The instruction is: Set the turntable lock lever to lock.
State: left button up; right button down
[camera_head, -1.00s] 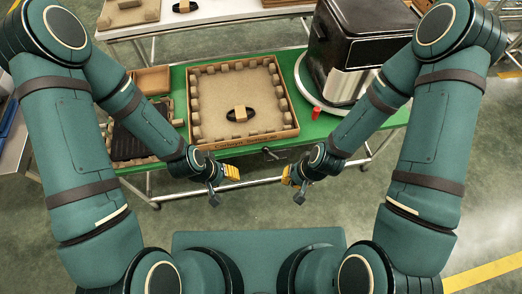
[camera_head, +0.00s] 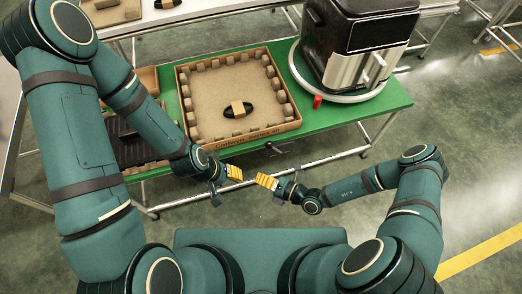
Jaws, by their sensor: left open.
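The turntable (camera_head: 345,98) is a pale disc at the right of the green table, under a black and silver fryer (camera_head: 343,66). A small red piece (camera_head: 317,101) stands at its front left edge. A dark lever-like part (camera_head: 278,149) sticks out at the table's front edge; which of the two is the lock lever I cannot tell. My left gripper (camera_head: 236,173) is open and empty, in front of the table below the cardboard tray. My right gripper (camera_head: 264,181) is just right of it, yellow fingers pointing left; its opening is unclear. Neither touches the red piece or the dark part.
A cardboard tray (camera_head: 180,88) with a dark banded item (camera_head: 239,109) fills the table's middle. A dark rack (camera_head: 125,148) and a small brown box (camera_head: 146,78) are at its left. The green surface right of the turntable (camera_head: 393,97) is clear. White tables stand behind.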

aim_at(275, 148)
jog(key=w+d+f+m+t+h, duration=0.3)
jog(key=w+m+t, duration=0.1)
jog(key=m, duration=0.3)
jog(key=shift+f+t+h, duration=0.15)
jog(key=shift+t+h, duration=0.15)
jog(key=shift+t, duration=0.3)
jog(key=r+b+x, duration=0.1)
jog(key=b+x, duration=0.2)
jog(key=x, duration=0.7)
jog(key=shift+w+d+f, duration=0.1)
jog(key=shift+w+d, duration=0.3)
jog(key=shift+d, duration=0.5)
jog(key=shift+w+d+f, duration=0.1)
jog(key=shift+w+d, duration=0.25)
jog(key=shift+d, duration=0.5)
jog(key=shift+s+r, duration=0.1)
